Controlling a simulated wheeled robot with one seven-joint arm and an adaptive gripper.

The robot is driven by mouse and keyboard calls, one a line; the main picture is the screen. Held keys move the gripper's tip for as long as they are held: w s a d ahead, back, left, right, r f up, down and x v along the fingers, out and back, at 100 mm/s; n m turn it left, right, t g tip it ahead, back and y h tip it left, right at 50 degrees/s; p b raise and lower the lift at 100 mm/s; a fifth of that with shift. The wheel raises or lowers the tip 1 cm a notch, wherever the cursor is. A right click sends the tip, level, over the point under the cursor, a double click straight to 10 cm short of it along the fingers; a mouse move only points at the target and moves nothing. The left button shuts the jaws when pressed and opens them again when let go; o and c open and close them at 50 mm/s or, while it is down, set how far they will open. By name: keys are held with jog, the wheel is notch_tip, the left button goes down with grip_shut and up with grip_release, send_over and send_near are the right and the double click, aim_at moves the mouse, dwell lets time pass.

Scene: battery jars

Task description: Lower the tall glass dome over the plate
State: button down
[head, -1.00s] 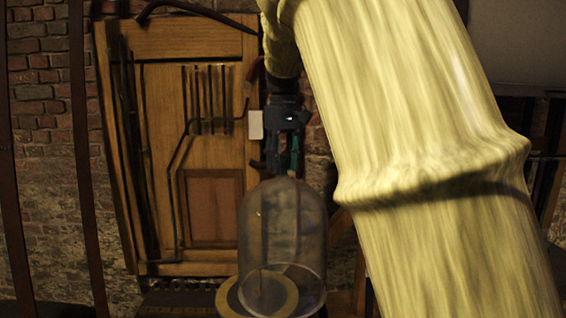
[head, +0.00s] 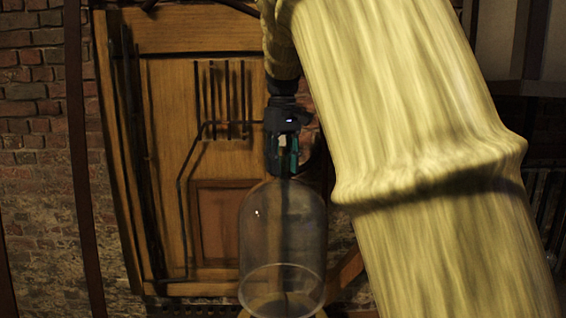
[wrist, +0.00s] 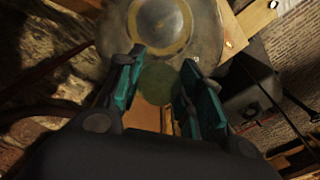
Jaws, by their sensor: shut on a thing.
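The tall clear glass dome (head: 283,235) hangs upright, open end down, below my gripper (head: 286,172) in the head view. My gripper is shut on the top of the dome; a greenish round knob (wrist: 158,84) shows between the teal fingers in the wrist view. The plate shows only as tan slivers at the bottom edge of the head view, under the dome's rim. In the wrist view a tan ring (wrist: 184,40), seen through the glass, appears to be the plate. I cannot tell whether the rim touches it.
A wooden panelled door (head: 165,55) with dark rods stands behind, against a brick wall (head: 30,110). In the wrist view a dark box-like object (wrist: 250,90) lies right of the fingers. My pale yellow arm covers much of the head view's right side.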

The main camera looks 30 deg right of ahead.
aim_at(282, 182)
jog(key=shift+f, duration=2.6)
jog(key=shift+f+b, duration=1)
jog(key=shift+f, duration=2.25)
jog(key=shift+s+a+f+p, duration=0.1)
jog(key=shift+p, duration=0.2)
jog(key=shift+f, duration=0.55)
jog(key=c, duration=0.9)
grip_release()
jog(key=shift+s, duration=0.15)
jog(key=shift+o, duration=0.2)
jog(key=shift+f, duration=0.3)
notch_tip(282, 182, up, 12)
jog(key=shift+r, duration=0.2)
